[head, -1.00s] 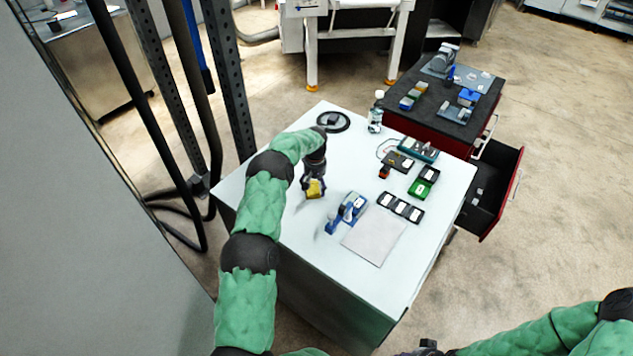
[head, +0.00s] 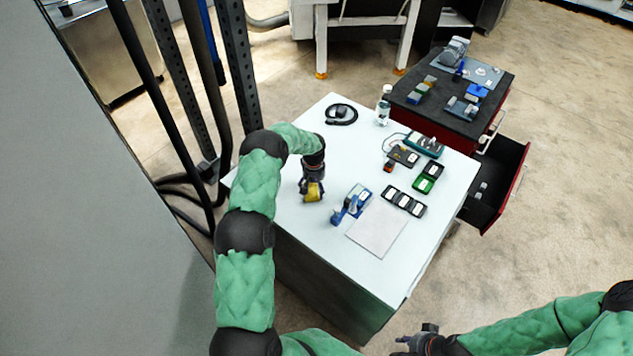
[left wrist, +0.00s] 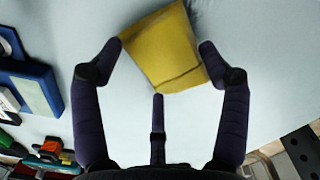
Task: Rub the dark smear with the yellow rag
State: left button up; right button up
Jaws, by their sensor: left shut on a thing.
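The yellow rag (head: 313,192) is in my left gripper (head: 312,188), low over the left part of the white table. I cannot tell whether the rag touches the tabletop. No dark smear shows clearly in either view; the rag or gripper may hide it. My right gripper (head: 420,338) is at the bottom edge of the head view, away from the table, and its jaws are too small to read.
On the white table (head: 310,240) are a blue tool (head: 352,205), a pale sheet (head: 377,230), a black case (head: 403,201), a green box (head: 428,177), a bottle (head: 383,105) and a black coil (head: 341,114). A dark cabinet (head: 455,125) with an open drawer stands behind right.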

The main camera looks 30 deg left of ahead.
aim_at(308, 197)
pick_arm(q)
jog(key=shift+s+f+p, duration=0.1)
jog(key=shift+s+p, duration=1)
jog(key=shift+s, duration=0.5)
jog(key=shift+s+d+f+p, duration=0.1)
jog(key=shift+s+f+p, duration=0.1)
jog(key=shift+s, duration=0.15)
jog(key=shift+s+d+f+p, duration=0.1)
jog(key=shift+s+p, duration=0.05)
jog(key=shift+s, duration=0.15)
jog(key=s+p, duration=0.2)
jog(key=shift+s+d+r, duration=0.1)
jog(key=shift+s+r, duration=0.05)
jog(key=shift+s, duration=0.2)
jog(key=shift+s+p, duration=0.35)
jog(key=shift+s, duration=0.2)
jog(key=shift+w+r+p, duration=0.15)
jog(key=shift+r+p, duration=1.15)
jog(key=shift+r, duration=0.3)
jog(key=shift+w+r+p, duration=0.15)
jog(key=shift+r+p, duration=1.15)
jog(key=shift+r, duration=0.25)
